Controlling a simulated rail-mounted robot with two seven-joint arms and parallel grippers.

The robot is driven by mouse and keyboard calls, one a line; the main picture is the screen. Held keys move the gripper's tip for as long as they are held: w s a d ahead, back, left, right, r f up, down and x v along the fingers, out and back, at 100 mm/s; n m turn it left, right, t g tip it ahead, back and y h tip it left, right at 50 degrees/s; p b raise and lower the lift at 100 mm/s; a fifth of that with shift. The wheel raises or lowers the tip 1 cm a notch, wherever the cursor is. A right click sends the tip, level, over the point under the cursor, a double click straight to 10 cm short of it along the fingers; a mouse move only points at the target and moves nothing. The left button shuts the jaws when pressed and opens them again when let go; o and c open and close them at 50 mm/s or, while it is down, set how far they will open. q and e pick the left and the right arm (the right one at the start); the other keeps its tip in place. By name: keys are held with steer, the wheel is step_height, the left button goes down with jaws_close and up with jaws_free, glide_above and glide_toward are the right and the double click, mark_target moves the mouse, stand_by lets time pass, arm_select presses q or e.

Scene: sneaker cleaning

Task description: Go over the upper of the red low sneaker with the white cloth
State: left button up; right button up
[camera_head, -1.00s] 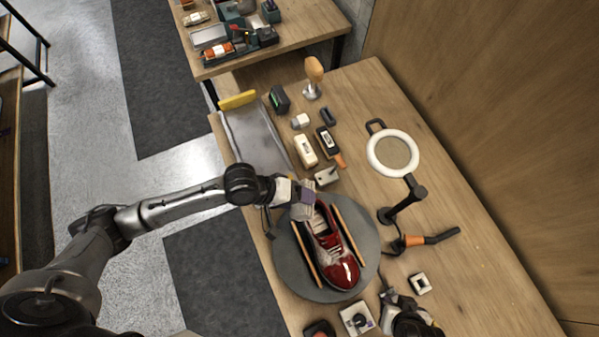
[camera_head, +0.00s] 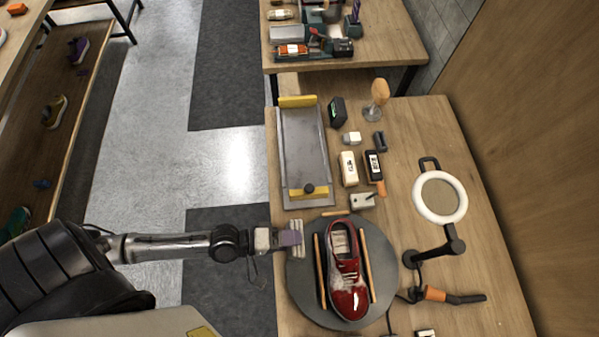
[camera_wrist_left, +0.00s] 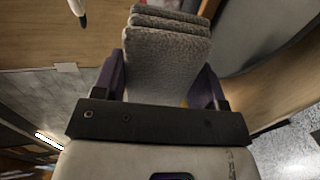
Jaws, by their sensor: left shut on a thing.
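The red low sneaker (camera_head: 346,284) lies on the round grey turntable (camera_head: 300,296), toe toward the bottom of the head view. Its upper is glossy red with whitish patches on the left side. Wooden sticks (camera_head: 319,270) lie along both sides of it. My left gripper (camera_head: 291,239) is shut on the folded white cloth (camera_head: 298,249), at the turntable's upper left edge and apart from the sneaker. In the left wrist view the cloth (camera_wrist_left: 165,58) looks greyish and layered between the fingers. My right gripper is not identifiable in view.
A metal tray (camera_head: 305,150) with yellow ends lies above the turntable. A small box (camera_head: 362,202), bottles (camera_head: 348,169) and a wooden-handled brush (camera_head: 378,95) stand nearby. A ring lamp (camera_head: 440,197) stands right. An orange-handled tool (camera_head: 435,294) lies beside the turntable.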

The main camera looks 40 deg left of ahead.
arm_select(q)
steer(key=shift+x, duration=2.8)
steer(key=shift+f, duration=0.1)
steer(key=shift+d, duration=0.1)
